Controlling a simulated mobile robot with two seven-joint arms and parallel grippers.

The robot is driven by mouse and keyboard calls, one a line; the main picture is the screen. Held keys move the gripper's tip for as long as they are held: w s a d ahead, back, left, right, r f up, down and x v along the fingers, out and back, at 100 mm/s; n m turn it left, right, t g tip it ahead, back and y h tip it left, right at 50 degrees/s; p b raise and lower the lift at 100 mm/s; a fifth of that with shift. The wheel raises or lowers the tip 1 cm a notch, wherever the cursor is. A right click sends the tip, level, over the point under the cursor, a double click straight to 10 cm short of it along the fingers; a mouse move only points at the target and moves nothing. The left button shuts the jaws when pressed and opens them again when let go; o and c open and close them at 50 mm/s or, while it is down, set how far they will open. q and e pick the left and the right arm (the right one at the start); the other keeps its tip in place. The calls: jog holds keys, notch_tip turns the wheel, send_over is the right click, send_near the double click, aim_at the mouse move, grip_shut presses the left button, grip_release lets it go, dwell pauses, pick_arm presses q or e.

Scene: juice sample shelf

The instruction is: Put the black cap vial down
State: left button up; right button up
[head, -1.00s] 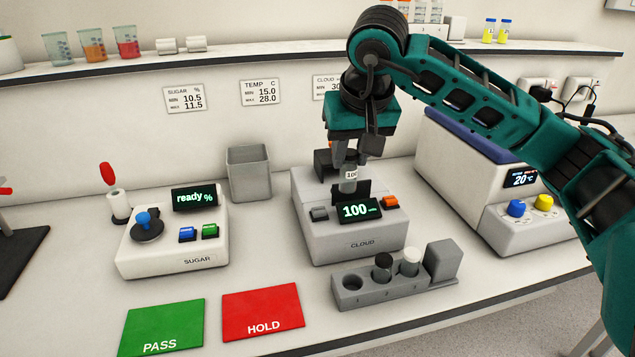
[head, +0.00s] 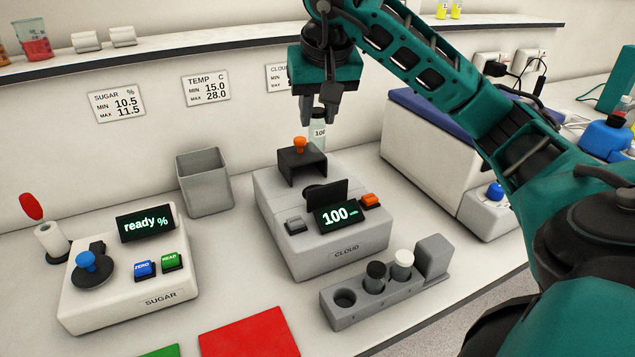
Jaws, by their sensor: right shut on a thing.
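My right gripper (head: 318,118) is shut on a small clear vial (head: 319,135) with a label reading 100. The vial hangs upright above the back of the grey CLOUD meter (head: 340,262). Its top, between the fingers, looks dark and is partly hidden. The grey rack (head: 347,318) stands in front of the meter. Its left hole (head: 344,298) is empty. My left gripper is not in view.
The SUGAR meter (head: 130,270) stands at left, a grey bin (head: 204,185) behind. A red mat (head: 248,335) lies in front. A blue-lidded white device (head: 430,150) is at right, under my right arm.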

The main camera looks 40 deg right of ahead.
notch_tip(320, 180, down, 9)
jog(key=shift+f+b, duration=0.1)
jog(key=shift+b, duration=0.45)
jog(key=shift+f, duration=2.15)
jog(key=shift+f+b, duration=0.1)
jog(key=shift+b, duration=0.2)
jog(key=o, duration=1)
jog(key=shift+o, duration=0.2)
